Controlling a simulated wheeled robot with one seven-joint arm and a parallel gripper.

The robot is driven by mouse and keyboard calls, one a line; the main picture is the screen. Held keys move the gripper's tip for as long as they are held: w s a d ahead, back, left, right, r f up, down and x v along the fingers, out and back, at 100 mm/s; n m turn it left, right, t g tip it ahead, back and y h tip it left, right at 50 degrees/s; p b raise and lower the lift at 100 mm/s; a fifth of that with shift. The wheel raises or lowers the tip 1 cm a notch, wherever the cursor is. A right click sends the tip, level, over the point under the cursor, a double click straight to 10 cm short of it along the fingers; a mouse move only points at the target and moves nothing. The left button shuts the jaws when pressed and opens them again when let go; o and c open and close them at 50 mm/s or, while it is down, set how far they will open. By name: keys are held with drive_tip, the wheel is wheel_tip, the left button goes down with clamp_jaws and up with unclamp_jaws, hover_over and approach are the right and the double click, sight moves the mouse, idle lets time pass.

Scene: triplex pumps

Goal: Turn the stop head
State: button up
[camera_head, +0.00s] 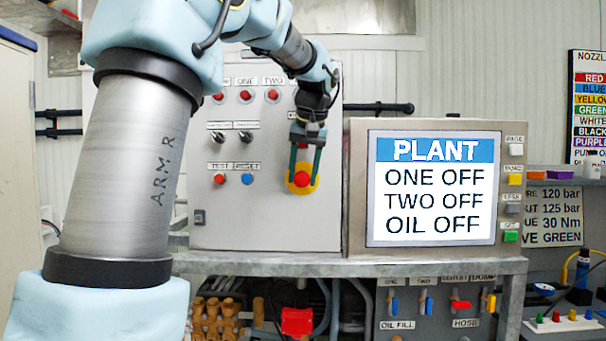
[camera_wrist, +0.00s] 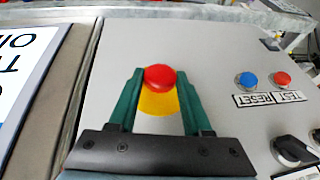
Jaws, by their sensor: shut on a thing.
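The stop head is a red mushroom button (camera_head: 301,179) on a yellow backing, low on the right side of the grey control panel (camera_head: 262,222). In the wrist view the red stop head (camera_wrist: 160,77) sits between my fingertips, with the yellow backing (camera_wrist: 158,101) showing below it. My gripper (camera_head: 303,172) reaches down to it from above, with one green finger on each side. In the wrist view my gripper (camera_wrist: 161,82) is shut on the head. The exact contact of the fingertips with its sides is partly hidden.
A screen (camera_head: 433,188) right of the panel reads PLANT, ONE OFF, TWO OFF, OIL OFF. Blue (camera_wrist: 248,79) and red (camera_wrist: 283,78) buttons and black switches (camera_head: 246,135) share the panel. A grey shelf edge (camera_head: 350,267) runs below, with small coloured valves (camera_head: 460,304) under it.

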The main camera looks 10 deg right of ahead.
clamp_jaws()
drive_tip(key=shift+d, duration=0.1)
drive_tip(key=shift+s+d+m+y+p, duration=0.1)
drive_tip(key=shift+d+m+y+p, duration=0.15)
drive_tip(key=shift+y+p, duration=0.45)
drive_tip(key=t+y, duration=0.1)
drive_tip(key=y, duration=0.2)
drive_tip(key=shift+f+m+y, duration=0.15)
drive_tip(key=shift+m+y, duration=0.15)
drive_tip(key=shift+m, duration=0.05)
drive_tip(key=o, duration=0.6)
unclamp_jaws()
